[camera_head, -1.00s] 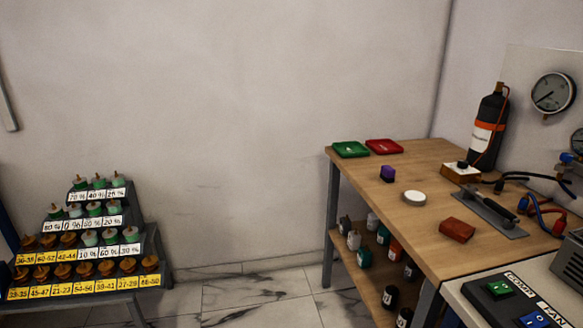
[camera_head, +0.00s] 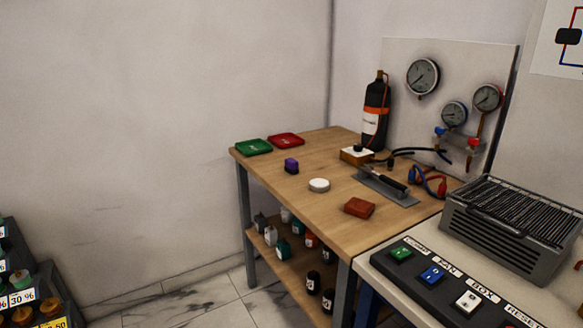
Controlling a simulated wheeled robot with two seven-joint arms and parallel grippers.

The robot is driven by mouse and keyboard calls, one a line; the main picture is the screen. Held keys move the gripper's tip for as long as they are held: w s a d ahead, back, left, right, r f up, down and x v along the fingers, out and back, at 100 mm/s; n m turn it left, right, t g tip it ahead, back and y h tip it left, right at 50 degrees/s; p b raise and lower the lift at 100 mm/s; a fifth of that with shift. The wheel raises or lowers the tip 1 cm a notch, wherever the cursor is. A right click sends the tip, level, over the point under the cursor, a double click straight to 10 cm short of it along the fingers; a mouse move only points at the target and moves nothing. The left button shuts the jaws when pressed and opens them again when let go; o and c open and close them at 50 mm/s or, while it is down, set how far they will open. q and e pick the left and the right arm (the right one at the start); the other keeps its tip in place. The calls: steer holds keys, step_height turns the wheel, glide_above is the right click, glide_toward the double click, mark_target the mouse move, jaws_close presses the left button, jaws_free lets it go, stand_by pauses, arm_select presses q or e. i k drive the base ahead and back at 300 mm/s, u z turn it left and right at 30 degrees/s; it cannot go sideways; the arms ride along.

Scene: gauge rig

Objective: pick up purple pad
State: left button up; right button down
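The purple pad (camera_head: 291,164) is a small block with a purple top and a darker lower part. It stands on the wooden table (camera_head: 270,181) near its left edge, in front of the red tray and behind the white round disc. Nothing touches it. Neither of my grippers shows in the head view.
A green tray (camera_head: 254,147) and a red tray (camera_head: 286,140) lie at the table's back left. A white disc (camera_head: 319,185), a red-brown block (camera_head: 359,207) and a grey plate with a black handle (camera_head: 386,186) lie nearby. A black bottle (camera_head: 375,112) stands behind. A button panel (camera_head: 440,283) is at front right.

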mark_target(292, 166)
steer(key=u, duration=1.2)
steer(key=i, duration=1.95)
steer(key=z, duration=1.25)
